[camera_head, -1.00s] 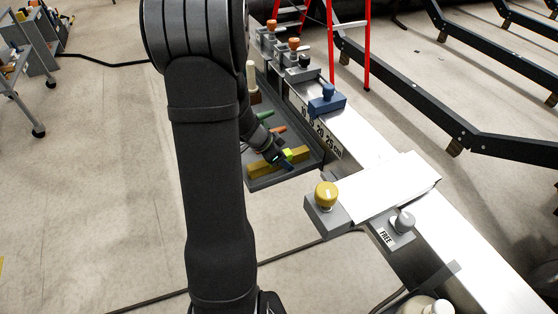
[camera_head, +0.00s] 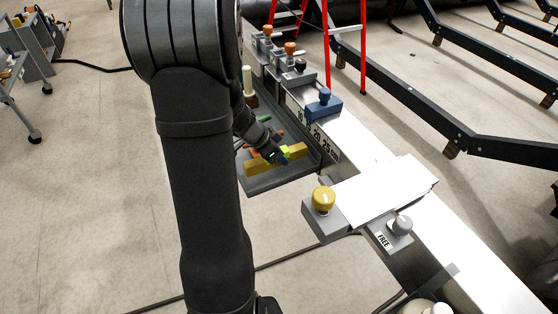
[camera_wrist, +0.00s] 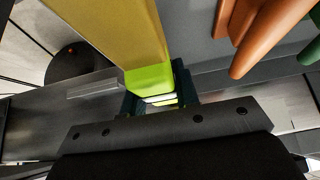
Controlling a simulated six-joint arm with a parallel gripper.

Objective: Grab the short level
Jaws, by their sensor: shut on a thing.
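The short level is a yellow bar (camera_head: 262,164) with a bright green section, above the grey tray (camera_head: 274,184) beside the metal beam. My gripper (camera_head: 279,156) is shut on it around the green part. In the wrist view the yellow bar (camera_wrist: 108,28) runs up from the jaws, and the green section (camera_wrist: 149,77) sits between the dark fingers (camera_wrist: 160,98). The bar looks slightly raised over the tray, though the exact gap is hard to tell. My arm hides part of the tray.
Orange tool handles (camera_wrist: 262,32) and a green handle (camera_wrist: 311,52) lie close beside the bar. A blue block with a knob (camera_head: 323,104) and a yellow-knobbed grey block (camera_head: 324,208) sit along the beam (camera_head: 378,150). A red ladder (camera_head: 327,45) stands behind.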

